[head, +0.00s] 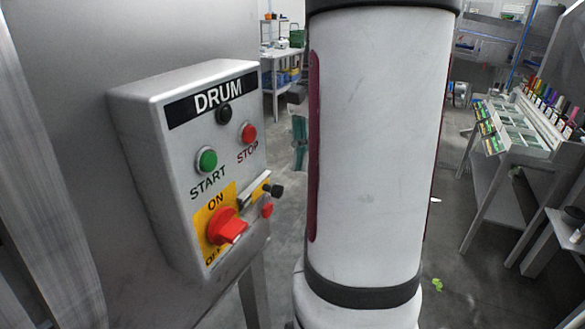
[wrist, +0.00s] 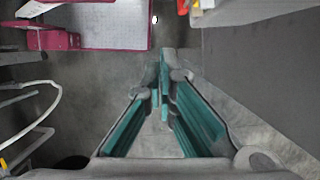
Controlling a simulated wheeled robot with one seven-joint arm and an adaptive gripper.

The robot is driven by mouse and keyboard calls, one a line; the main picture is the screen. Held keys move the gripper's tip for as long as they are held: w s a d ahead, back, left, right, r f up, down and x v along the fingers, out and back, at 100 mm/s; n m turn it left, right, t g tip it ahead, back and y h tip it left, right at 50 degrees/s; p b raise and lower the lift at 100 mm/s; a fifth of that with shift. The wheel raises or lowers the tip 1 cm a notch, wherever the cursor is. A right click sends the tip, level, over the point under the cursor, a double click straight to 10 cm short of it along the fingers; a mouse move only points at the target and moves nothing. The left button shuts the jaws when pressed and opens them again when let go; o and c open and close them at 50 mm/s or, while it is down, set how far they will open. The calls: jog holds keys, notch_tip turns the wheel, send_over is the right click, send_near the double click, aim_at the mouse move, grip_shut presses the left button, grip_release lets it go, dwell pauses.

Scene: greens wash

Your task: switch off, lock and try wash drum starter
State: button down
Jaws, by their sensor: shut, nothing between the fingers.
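The wash drum starter is a grey box (head: 140,135) labelled DRUM at left in the head view. Its face has a dark round fitting (head: 224,115), a green START button (head: 206,160) and a red STOP button (head: 249,133). Below, a red rotary switch (head: 226,227) sits on a yellow ON/OFF plate (head: 214,203); I cannot tell its exact setting. Beside it are a small metal bracket (head: 254,191), a black knob-like part (head: 276,191) and a small red piece (head: 267,210). My gripper (wrist: 164,80), with teal-lined fingers, is shut and empty above the floor in the wrist view.
My white arm link blocks the middle of the head view. A shelf (head: 283,60) with bins stands behind. A grey bench (head: 497,150) with colourful items runs along the right. Open grey floor (head: 455,240) lies between. Pale curved tubing (wrist: 45,125) is at left in the wrist view.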

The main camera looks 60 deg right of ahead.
jog(key=shift+s+a+f, duration=0.1)
jog(key=shift+a, duration=0.9)
jog(key=shift+s+a+f, duration=0.1)
jog(key=shift+a, duration=0.85)
jog(key=a, duration=0.1)
jog(key=a+p, duration=0.1)
jog(key=a, duration=0.2)
jog(key=shift+s+a, duration=0.15)
jog(key=shift+s, duration=0.1)
